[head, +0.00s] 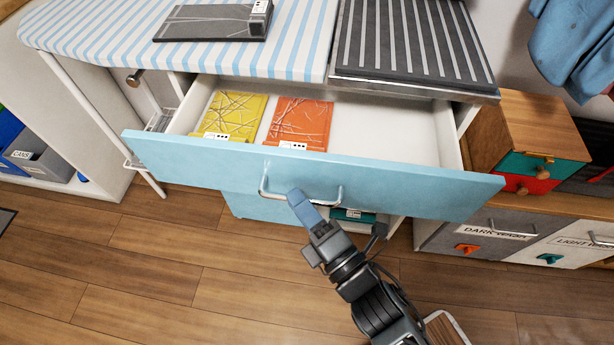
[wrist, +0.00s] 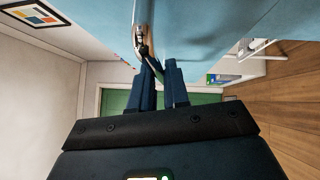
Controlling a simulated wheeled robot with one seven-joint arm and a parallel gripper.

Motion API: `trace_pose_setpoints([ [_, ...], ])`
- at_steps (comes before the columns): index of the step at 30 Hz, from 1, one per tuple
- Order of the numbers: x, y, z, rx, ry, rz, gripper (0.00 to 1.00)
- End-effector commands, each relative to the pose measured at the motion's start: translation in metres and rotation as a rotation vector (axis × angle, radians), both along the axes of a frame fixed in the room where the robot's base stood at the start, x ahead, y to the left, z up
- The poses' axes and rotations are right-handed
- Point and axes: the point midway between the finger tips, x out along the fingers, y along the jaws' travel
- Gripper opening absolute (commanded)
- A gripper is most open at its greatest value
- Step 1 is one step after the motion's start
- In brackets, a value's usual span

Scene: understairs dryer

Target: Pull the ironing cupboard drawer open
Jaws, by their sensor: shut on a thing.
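The ironing cupboard drawer (head: 400,184) has a light blue front and is pulled out, with its white inside showing in the head view. A yellow item (head: 232,115) and an orange item (head: 300,122) lie in its left half. The metal bar handle (head: 328,200) runs across the middle of the front. My gripper (head: 300,200) is shut on the handle near its left end. In the wrist view the dark blue fingers (wrist: 163,75) reach up to the handle (wrist: 142,35) against the blue front; the exact contact is hard to see.
A striped ironing board (head: 90,35) and a dark ribbed panel (head: 410,40) lie above the drawer. A wooden box with small drawers (head: 530,145) and laundry bins (head: 480,235) stand at the right. Wooden floor (head: 150,270) in front is mostly clear.

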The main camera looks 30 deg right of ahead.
Motion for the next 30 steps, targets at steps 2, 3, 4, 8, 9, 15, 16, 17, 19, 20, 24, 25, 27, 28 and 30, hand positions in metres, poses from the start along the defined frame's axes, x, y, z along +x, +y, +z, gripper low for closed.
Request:
trace_pose_setpoints([
  [2, -0.014, 0.009, -0.004, 0.002, 0.004, -0.002, 0.0],
  [3, -0.019, 0.013, -0.004, 0.002, 0.004, -0.001, 0.0],
  [4, -0.022, 0.016, -0.004, 0.002, 0.004, -0.001, 0.0],
  [8, -0.035, 0.025, -0.002, 0.001, 0.004, -0.002, 0.0],
  [9, -0.038, 0.027, -0.002, 0.001, 0.004, -0.001, 0.0],
  [15, -0.045, 0.032, -0.001, 0.0, 0.002, -0.001, 0.0],
  [16, -0.045, 0.032, -0.001, 0.0, 0.002, -0.001, 0.0],
  [17, -0.046, 0.032, -0.001, 0.0, 0.001, -0.001, 0.0],
  [19, -0.046, 0.033, 0.0, -0.001, 0.001, -0.001, 0.0],
  [20, -0.046, 0.033, 0.0, -0.001, 0.001, -0.001, 0.0],
  [24, -0.045, 0.033, 0.0, -0.001, 0.001, -0.001, 0.0],
  [25, -0.045, 0.033, 0.0, -0.001, 0.0, -0.001, 0.0],
  [27, -0.045, 0.033, 0.0, -0.001, 0.0, -0.001, 0.16],
  [28, -0.045, 0.033, 0.0, -0.001, 0.0, -0.001, 0.19],
  [30, -0.045, 0.033, 0.0, -0.001, 0.0, -0.001, 0.26],
])
